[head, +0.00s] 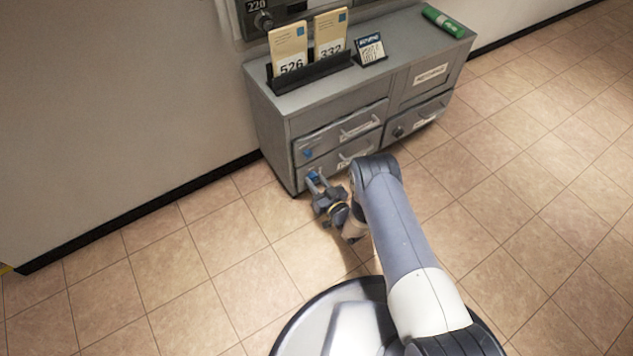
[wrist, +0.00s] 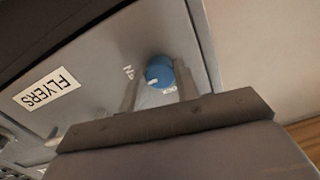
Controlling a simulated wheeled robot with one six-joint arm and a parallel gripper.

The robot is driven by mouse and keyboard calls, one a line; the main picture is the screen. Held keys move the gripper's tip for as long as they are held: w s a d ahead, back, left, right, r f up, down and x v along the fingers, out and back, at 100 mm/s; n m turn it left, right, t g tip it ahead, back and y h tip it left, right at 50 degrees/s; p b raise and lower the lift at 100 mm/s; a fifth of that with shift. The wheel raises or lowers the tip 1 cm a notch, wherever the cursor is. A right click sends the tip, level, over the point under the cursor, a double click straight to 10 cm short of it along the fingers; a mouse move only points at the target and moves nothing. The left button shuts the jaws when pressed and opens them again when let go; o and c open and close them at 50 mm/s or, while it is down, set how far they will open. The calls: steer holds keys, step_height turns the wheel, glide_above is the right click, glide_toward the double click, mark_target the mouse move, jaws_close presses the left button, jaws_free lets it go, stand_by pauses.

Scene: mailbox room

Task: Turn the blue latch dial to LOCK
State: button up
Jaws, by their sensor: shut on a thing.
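The blue latch dial (wrist: 160,71) sits on a grey drawer front with a FLYERS label (wrist: 46,89), which appears upside down in the wrist view. My gripper (wrist: 159,84) is shut on the dial, with one finger on each side. A white mark on the dial points to the lower left in that view, between two small printed words. One word is partly covered by a finger; the other, just below the dial, looks like LOCK. In the head view, my gripper (head: 314,184) is at the lower left drawer of the grey cabinet (head: 270,125).
Another blue dial (head: 308,153) is on the drawer above. The cabinet top carries a black rack (head: 311,72) with two numbered envelopes, a small calendar-like card (head: 370,49) and a green cylinder (head: 443,21). The tiled floor (head: 180,270) to the left is clear.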

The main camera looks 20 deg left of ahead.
steer(key=n, duration=0.4)
steer(key=shift+n, duration=0.4)
steer(key=n, duration=0.8)
steer(key=shift+n, duration=2.3)
steer(key=o, duration=1)
steer(key=shift+d, duration=0.1)
